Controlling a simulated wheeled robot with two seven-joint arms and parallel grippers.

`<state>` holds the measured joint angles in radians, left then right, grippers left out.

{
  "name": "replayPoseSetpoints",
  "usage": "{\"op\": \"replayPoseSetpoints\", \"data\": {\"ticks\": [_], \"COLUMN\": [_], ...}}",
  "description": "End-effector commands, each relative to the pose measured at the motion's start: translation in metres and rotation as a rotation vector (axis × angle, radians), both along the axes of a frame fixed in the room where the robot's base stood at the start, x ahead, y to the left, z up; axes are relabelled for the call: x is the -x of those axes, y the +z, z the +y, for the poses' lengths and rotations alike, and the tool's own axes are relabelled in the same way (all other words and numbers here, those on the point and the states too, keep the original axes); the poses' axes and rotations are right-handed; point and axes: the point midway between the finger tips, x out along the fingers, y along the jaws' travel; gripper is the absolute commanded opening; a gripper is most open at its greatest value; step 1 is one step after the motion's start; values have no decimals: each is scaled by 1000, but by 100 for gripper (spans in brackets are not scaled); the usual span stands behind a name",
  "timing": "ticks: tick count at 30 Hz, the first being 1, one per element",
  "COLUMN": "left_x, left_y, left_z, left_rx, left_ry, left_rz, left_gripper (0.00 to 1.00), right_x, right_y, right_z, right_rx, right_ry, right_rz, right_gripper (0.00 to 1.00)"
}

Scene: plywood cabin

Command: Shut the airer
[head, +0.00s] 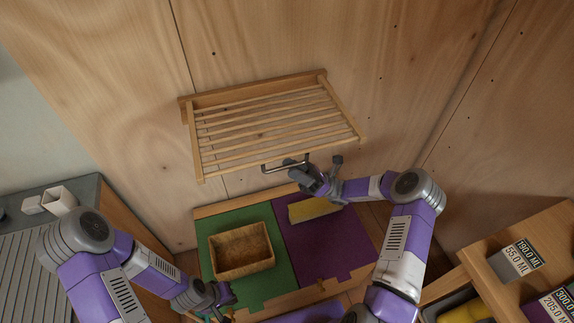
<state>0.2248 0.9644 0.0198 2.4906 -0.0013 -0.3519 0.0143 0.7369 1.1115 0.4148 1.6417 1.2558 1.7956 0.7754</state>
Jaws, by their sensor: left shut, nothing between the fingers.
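The airer (270,122) is a slatted wooden rack on the plywood wall. Its slatted frame stands out from the wall, so it is open. A dark metal bar handle (270,169) sits at its front edge. My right gripper (311,165) is at the right end of this handle, just below the front edge. Whether it touches or grips the handle cannot be told, and its fingers are not clear. My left gripper (222,294) is low down, well below the airer and in front of the basket, shut and empty.
Below the airer lie a green mat (270,215) with a wicker basket (241,252) and a purple mat (320,250) with a yellow block (310,210). A grey-topped counter (85,190) stands left. A wooden shelf unit (490,275) with labelled boxes stands right.

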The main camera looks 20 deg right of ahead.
Motion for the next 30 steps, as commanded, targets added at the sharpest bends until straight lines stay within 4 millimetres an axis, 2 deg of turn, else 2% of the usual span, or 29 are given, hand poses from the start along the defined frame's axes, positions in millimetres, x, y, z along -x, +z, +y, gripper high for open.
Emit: {"op": "replayPoseSetpoints", "data": {"ticks": [6, 16, 23, 30], "left_x": [0, 0, 0, 0], "left_y": [1, 1, 1, 1], "left_z": [0, 0, 0, 0], "left_rx": [0, 0, 0, 0], "left_ry": [0, 0, 0, 0], "left_rz": [0, 0, 0, 0], "left_gripper": [0, 0, 0, 0], "right_x": [-3, -3, -3, -3], "right_y": [17, 19, 19, 19], "right_z": [18, 21, 21, 21], "right_rx": [2, 2, 2, 2], "right_ry": [2, -1, 0, 0], "right_rz": [0, 1, 1, 1], "right_gripper": [36, 36, 1, 0]}}
